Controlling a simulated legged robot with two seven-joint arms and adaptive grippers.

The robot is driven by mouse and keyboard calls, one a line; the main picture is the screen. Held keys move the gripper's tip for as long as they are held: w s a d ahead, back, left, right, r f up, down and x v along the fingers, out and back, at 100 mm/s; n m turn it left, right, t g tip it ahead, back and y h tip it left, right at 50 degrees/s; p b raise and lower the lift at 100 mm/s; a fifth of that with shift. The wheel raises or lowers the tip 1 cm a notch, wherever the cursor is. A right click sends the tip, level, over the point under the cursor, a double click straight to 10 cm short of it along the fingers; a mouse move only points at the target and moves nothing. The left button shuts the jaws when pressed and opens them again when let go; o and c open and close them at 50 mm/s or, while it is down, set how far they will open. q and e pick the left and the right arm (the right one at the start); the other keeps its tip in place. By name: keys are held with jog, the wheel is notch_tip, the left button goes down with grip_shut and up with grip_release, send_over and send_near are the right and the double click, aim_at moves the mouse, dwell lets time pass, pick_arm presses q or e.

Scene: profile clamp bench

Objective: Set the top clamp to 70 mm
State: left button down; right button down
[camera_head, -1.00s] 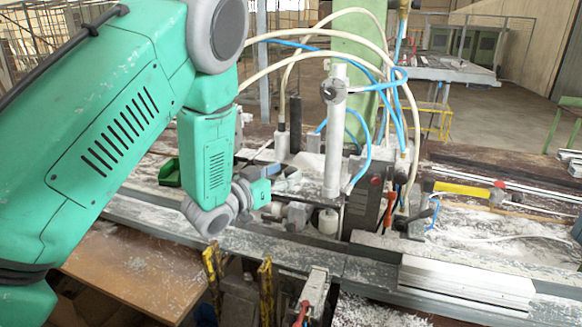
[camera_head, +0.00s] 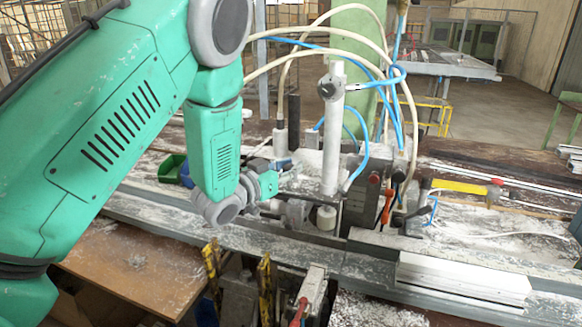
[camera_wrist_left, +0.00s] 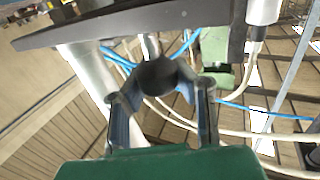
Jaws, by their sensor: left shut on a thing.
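The clamp unit has an upright pale cylinder (camera_head: 332,140) with a dark round fitting near its top, in the middle of the head view. I cannot read any scale or millimetre setting. My left gripper (camera_head: 268,181) is left of the cylinder, low above the bench, with its fingertips hard to make out. In the left wrist view, the two fingers of this gripper (camera_wrist_left: 160,98) close around a dark round knob (camera_wrist_left: 157,76). A silvery cylinder (camera_wrist_left: 88,82) stands just left of them, under a dark plate. My right gripper is not in view.
White and blue hoses (camera_head: 408,130) loop around the clamp unit. Red-handled levers (camera_head: 388,206) stand to its right. A pale profile stack (camera_head: 463,278) lies on the front rail. A green bin (camera_head: 171,168) is behind my left arm. Yellow-and-black posts (camera_head: 264,285) rise in front.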

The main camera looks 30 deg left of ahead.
pick_arm(q)
notch_tip(320, 180, up, 3)
jog(key=shift+w+a+f+p, duration=0.1)
jog(key=shift+f+p, duration=0.1)
jog(key=shift+p, duration=0.1)
jog(key=shift+r, duration=0.25)
jog(key=shift+f, duration=0.1)
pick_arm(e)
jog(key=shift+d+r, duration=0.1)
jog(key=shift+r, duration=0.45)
pick_arm(q)
jog(key=c, duration=1.5)
grip_release()
jog(key=shift+c, duration=0.2)
jog(key=o, duration=0.4)
jog(key=shift+s, duration=0.25)
jog(key=shift+c, duration=0.2)
jog(key=shift+s, duration=0.1)
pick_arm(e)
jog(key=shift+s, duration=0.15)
pick_arm(q)
jog(key=shift+f, duration=0.1)
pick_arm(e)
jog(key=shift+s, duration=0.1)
pick_arm(q)
jog(key=s+a, duration=0.2)
jog(key=s, duration=0.9)
jog(key=shift+s, duration=0.4)
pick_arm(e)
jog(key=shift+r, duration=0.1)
